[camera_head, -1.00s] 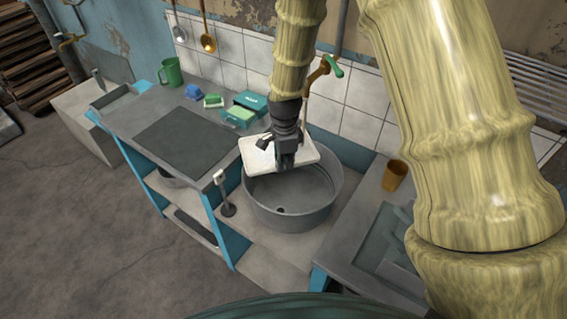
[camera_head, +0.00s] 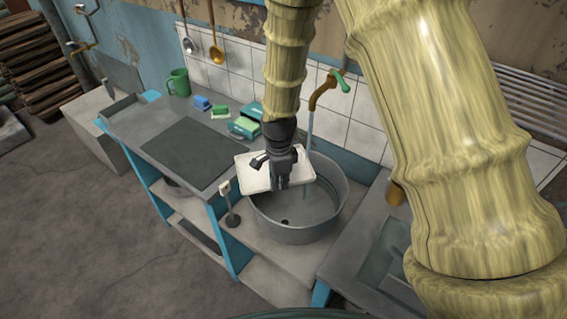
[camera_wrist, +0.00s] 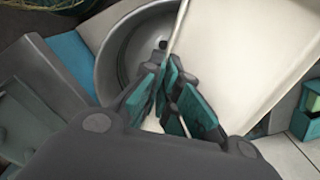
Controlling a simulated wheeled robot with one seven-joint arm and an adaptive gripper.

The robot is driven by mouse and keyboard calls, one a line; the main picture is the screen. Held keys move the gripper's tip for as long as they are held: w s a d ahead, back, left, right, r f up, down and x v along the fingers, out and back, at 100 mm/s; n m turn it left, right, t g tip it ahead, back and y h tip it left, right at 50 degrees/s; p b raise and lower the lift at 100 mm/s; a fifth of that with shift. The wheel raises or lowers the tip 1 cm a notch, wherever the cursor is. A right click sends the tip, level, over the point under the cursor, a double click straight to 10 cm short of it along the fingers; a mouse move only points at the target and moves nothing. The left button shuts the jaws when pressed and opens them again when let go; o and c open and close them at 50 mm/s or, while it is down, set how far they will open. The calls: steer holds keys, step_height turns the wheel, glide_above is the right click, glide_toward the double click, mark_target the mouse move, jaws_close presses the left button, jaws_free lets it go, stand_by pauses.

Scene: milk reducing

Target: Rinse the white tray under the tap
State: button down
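The white tray (camera_head: 254,177) is over the back left part of a round grey metal basin (camera_head: 292,235), tilted. My gripper (camera_head: 281,186) is shut on the tray's edge; in the wrist view the teal-padded fingers (camera_wrist: 172,103) close around that edge and the tray's pale face (camera_wrist: 240,48) fills the upper right. The brown tap (camera_head: 322,93) with a green handle (camera_head: 341,82) is on the tiled wall behind. A thin bluish stream (camera_head: 311,128) falls from it, just right of my gripper. Its lower end is hidden, so I cannot tell whether it touches the tray.
A counter with a dark mat (camera_head: 194,152) lies left, with a green mug (camera_head: 179,82), a blue sponge (camera_head: 201,103) and a teal box (camera_head: 246,124). A plunger-like tool (camera_head: 230,205) stands left of the basin. An orange-brown cup (camera_head: 395,194) is right, partly hidden by my arm.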

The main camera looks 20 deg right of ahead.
mark_target(269, 189)
steer(key=shift+s+a+p, duration=0.15)
steer(key=shift+s+a, duration=0.15)
steer(key=shift+a, duration=0.3)
steer(key=shift+s+a+p, duration=0.1)
steer(key=shift+s+a, duration=0.15)
steer(key=shift+a, duration=0.35)
steer(key=shift+s+a+p, duration=0.15)
steer(key=shift+s+a, duration=0.15)
steer(key=shift+a, duration=0.3)
steer(key=shift+s+a+r+p, duration=0.15)
steer(key=shift+a+r+p, duration=0.15)
steer(key=shift+r+p, duration=0.2)
steer(key=a+r+p, duration=0.1)
steer(key=s+a+r+p, duration=0.2)
steer(key=a, duration=0.1)
stand_by(0.4)
stand_by(0.4)
